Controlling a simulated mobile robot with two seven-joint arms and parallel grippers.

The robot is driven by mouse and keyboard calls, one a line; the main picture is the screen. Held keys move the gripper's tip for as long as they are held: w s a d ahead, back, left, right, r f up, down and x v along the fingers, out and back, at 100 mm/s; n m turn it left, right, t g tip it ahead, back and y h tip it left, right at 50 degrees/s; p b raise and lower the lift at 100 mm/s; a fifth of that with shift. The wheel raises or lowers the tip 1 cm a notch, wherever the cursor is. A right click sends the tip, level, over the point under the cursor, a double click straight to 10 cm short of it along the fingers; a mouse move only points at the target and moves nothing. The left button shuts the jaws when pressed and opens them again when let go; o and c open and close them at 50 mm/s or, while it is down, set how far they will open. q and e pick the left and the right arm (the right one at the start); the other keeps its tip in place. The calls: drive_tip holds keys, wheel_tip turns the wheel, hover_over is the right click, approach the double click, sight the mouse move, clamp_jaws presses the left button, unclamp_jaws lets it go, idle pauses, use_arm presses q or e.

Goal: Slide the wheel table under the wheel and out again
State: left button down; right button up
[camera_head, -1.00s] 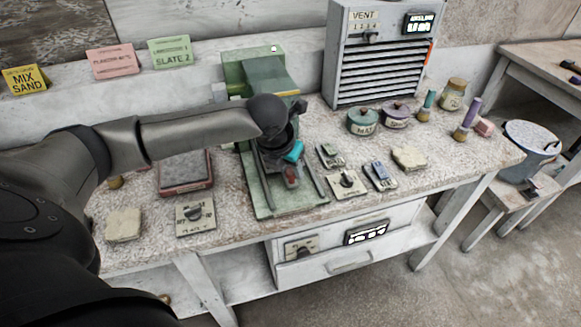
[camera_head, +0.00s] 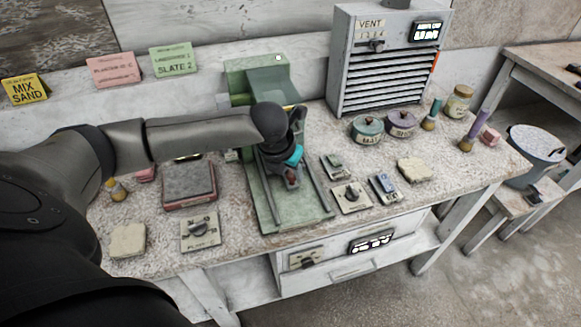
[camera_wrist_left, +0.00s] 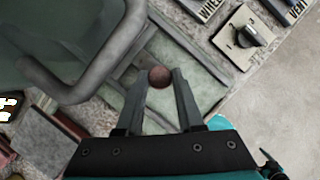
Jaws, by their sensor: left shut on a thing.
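The green wheel machine (camera_head: 255,75) stands on the bench, with its long green bed (camera_head: 275,215) and rails running toward the front edge. My left gripper (camera_head: 291,178) is over the bed, between the rails. It is shut on a small reddish knob, with a finger on each side of it; the round knob (camera_wrist_left: 159,77) shows clearly in the left wrist view. The wheel table that the knob seems to belong to is mostly hidden by my arm and gripper. The wheel is also hidden in the head view. My right gripper is not in view.
A grey vent box (camera_head: 385,65) stands behind right. Switch plates (camera_head: 352,196) and a pale plaster lump (camera_head: 414,169) lie right of the bed. A dark slab (camera_head: 188,183) and a dial plate (camera_head: 201,231) lie left. Lidded pots (camera_head: 367,129) stand farther right.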

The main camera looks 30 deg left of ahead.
use_arm(q)
drive_tip(key=c, duration=0.5)
unclamp_jaws()
drive_tip(key=shift+c, duration=0.2)
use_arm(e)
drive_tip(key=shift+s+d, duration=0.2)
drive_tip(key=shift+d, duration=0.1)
use_arm(q)
drive_tip(key=shift+r, duration=0.15)
drive_tip(key=p+v, duration=0.3)
drive_tip(key=v, duration=1.2)
drive_tip(key=shift+p, duration=0.35)
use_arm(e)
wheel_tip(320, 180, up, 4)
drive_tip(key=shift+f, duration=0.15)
